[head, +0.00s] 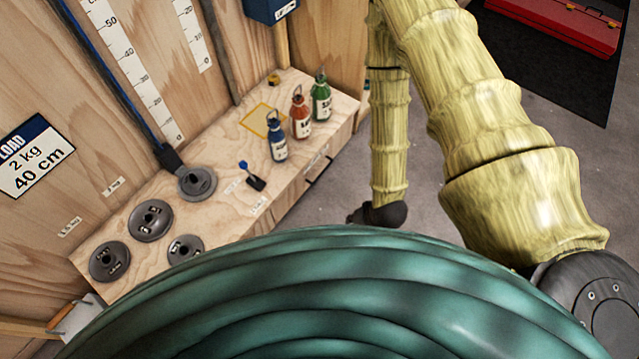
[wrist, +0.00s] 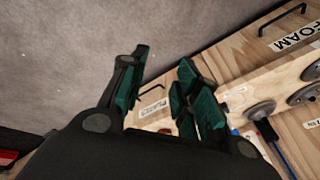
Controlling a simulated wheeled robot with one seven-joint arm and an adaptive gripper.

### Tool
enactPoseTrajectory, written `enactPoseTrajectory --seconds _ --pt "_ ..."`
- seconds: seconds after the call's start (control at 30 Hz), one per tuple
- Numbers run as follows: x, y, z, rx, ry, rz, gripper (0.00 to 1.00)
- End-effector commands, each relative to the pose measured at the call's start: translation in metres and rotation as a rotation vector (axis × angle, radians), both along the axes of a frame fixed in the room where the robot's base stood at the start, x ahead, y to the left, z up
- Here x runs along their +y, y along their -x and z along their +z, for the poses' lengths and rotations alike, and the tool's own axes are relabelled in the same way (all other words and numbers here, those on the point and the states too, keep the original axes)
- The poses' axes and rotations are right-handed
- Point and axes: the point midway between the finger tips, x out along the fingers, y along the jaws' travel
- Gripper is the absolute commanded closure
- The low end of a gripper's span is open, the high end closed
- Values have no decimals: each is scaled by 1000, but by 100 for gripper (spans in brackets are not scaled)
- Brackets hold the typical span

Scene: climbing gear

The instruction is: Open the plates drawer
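The plates drawer (wrist: 160,108) is in the wooden bench front, with a PLATES label and a dark bar handle (wrist: 152,92) in the wrist view. It looks shut. My gripper (wrist: 163,60) is open and empty, with dark green finger pads spread apart. The handle shows in the gap between the fingers, apparently beyond them; I see no clear contact. In the head view a dark handle (head: 319,169) and a label too small to read show on the bench front below the bottles. My fingers cannot be made out there.
A FOAM drawer (wrist: 293,40) with its own handle is at the upper right of the wrist view. On the bench top (head: 225,205) stand blue, orange and green bottles (head: 300,117) and several grey discs (head: 150,220). Bare floor (head: 325,200) lies before the bench.

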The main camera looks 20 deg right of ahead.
Motion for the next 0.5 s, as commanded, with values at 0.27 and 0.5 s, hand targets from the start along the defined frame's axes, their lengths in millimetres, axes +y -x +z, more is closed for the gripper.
enactPoseTrajectory --seconds 0.27,0.5 --pt "-1 -73 -85 -165 -151 -136 68" --pt "-4 -129 -138 -285 -308 -236 68"
